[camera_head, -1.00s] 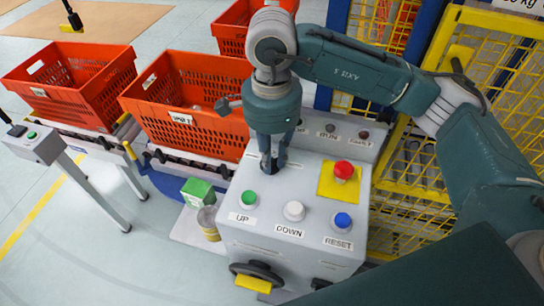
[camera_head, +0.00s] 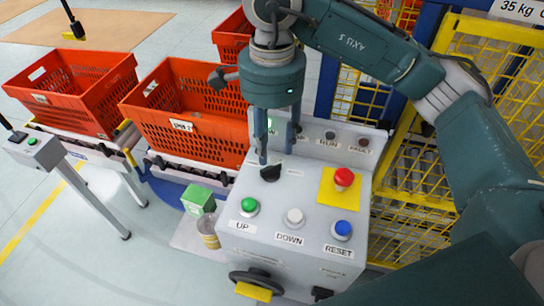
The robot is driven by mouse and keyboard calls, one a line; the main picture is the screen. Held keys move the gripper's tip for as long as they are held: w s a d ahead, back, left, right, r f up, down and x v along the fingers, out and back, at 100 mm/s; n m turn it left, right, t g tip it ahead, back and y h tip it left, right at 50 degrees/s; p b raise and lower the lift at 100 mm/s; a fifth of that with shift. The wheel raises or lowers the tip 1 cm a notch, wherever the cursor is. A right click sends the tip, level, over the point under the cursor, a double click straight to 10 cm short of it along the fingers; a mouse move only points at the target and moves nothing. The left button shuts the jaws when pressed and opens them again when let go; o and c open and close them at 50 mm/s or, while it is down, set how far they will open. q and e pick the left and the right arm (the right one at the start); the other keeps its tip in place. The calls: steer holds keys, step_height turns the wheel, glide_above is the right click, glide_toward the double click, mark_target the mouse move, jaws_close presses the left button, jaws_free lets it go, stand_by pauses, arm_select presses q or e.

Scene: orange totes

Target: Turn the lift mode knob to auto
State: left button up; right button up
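The lift mode knob (camera_head: 270,173) is a small black knob on the sloped top of the grey control box (camera_head: 315,182), left of the red emergency button. Its pointing direction and the labels around it are too small to read. My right gripper (camera_head: 277,156) points down just above and behind the knob. Its two fingers are spread apart with nothing between them, and the knob shows free below them. My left gripper is not in view.
Green UP (camera_head: 249,205), white DOWN (camera_head: 294,217) and blue RESET (camera_head: 343,228) buttons line the front of the panel. A red button (camera_head: 344,177) sits on a yellow plate. Orange totes (camera_head: 190,148) stand on the conveyor left. Yellow mesh fencing (camera_head: 465,65) is on the right.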

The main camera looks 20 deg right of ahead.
step_height(320, 180, up, 5)
stand_by(0.7)
